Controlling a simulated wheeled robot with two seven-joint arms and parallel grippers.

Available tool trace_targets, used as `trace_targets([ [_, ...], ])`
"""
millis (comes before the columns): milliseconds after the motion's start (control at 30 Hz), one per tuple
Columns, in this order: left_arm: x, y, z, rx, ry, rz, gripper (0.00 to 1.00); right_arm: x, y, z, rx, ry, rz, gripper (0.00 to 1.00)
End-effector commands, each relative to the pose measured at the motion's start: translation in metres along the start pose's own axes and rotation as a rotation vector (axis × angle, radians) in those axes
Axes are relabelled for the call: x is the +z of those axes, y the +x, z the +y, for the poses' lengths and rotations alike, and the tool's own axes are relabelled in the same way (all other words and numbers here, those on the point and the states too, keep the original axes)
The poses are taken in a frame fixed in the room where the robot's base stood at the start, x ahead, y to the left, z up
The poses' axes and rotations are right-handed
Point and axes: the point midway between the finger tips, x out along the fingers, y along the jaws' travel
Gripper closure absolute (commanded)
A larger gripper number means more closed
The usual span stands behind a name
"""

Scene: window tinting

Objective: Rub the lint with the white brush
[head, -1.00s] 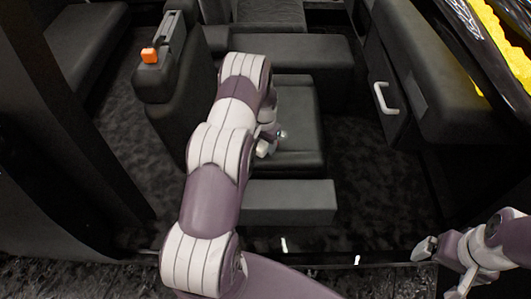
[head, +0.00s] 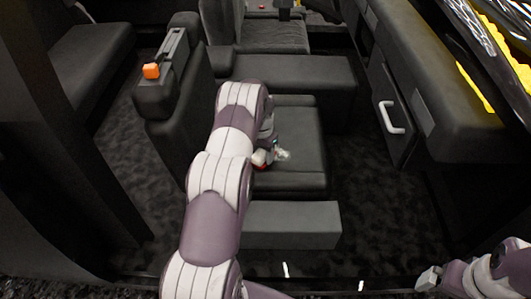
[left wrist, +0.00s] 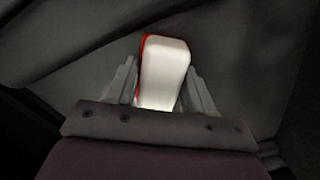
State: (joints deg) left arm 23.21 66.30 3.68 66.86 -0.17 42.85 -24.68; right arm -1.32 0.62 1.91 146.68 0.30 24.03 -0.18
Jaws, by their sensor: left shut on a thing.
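My left gripper (head: 268,152) is over the dark seat cushion in the middle of the head view, partly hidden behind my own arm. In the left wrist view it is shut on the white brush (left wrist: 164,72), with a finger on either side. The brush has a red edge along its left side. A pale, fuzzy spot (head: 284,155) shows on the seat beside the gripper; it may be the lint, but it is too small to tell. My right gripper (head: 428,279) is at the lower right, away from the seat; its jaws are unclear.
The seat cushion (head: 305,130) is black and broad. A backrest with an orange piece (head: 151,71) stands to its left. A dark door panel with a white handle (head: 390,116) is on the right. A grey step (head: 292,225) lies in front, with dark carpet (head: 372,190) around it.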

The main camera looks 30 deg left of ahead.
Motion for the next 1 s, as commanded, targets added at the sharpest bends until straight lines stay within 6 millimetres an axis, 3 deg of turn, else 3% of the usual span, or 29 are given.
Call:
trace_targets([
  [133,0.017,-0.004,0.011,0.004,0.001,-0.009,0.76,-0.003,-0.022,0.0,0.0,0.0,0.0,0.0],
  [433,0.034,0.003,0.022,0.004,0.001,-0.008,0.76,-0.004,-0.032,0.0,0.0,0.0,0.0,0.0],
  [700,0.06,-0.001,0.039,0.006,0.001,-0.014,0.76,-0.007,-0.057,0.0,0.0,0.0,0.0,0.0],
  [1000,0.067,0.003,0.044,0.005,0.0,-0.01,0.76,-0.007,-0.059,0.0,0.0,0.0,0.0,0.0],
])
